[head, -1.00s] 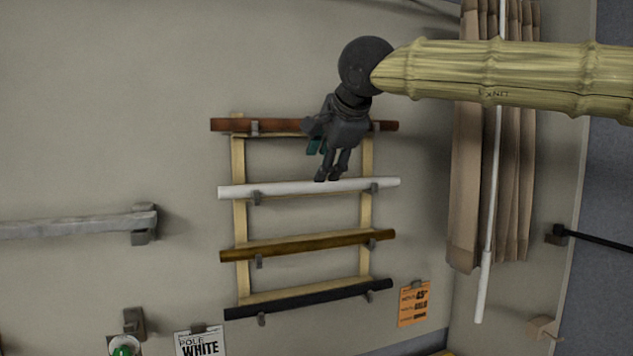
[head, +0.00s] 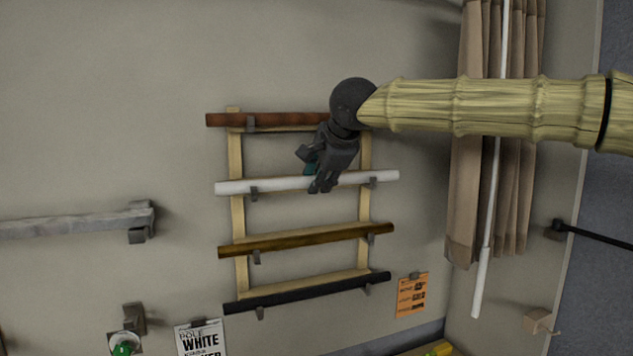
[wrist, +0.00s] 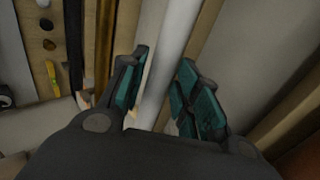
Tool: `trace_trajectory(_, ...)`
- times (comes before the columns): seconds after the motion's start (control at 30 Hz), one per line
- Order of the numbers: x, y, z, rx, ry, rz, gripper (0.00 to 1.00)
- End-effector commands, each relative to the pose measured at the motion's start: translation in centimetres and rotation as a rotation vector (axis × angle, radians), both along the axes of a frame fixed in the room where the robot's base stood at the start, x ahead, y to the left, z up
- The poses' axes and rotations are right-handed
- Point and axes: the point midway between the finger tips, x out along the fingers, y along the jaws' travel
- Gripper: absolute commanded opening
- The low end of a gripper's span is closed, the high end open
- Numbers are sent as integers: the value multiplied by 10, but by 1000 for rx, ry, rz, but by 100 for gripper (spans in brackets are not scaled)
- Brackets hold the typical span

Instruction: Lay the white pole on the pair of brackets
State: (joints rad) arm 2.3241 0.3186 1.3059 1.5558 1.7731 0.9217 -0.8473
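The white pole (head: 260,186) lies on the rack's small brackets, second from the top. My gripper (head: 322,187) is at the pole's middle, right of centre, and hides a short part of it. In the wrist view the white pole (wrist: 168,60) runs between the two teal-padded fingers (wrist: 160,98), which are apart. A gap shows between the pole and the right finger. A pair of wall brackets may be the grey one (head: 133,318) at lower left and the tan one (head: 540,321) at lower right.
The rack (head: 238,218) also holds a reddish-brown pole (head: 290,119), a brown pole (head: 305,241) and a black pole (head: 305,292). A sign reading WHITE (head: 200,339) and an orange sheet (head: 411,296) hang below. A curtain (head: 465,160) hangs at right.

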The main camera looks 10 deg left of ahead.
Motion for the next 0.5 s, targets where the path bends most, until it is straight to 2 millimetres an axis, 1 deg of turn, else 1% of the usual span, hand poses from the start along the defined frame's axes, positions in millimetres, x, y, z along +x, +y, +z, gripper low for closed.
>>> trace_trajectory(0.03, 0, 0, 0, 0, 0, 0, 16)
trace_trajectory(0.1, 0, 0, 0, -1, 1, 0, 4)
trace_trajectory(0.13, 0, 0, 0, -1, 1, 0, 0)
trace_trajectory(0.5, 0, 0, 1, -2, 1, -1, 0)
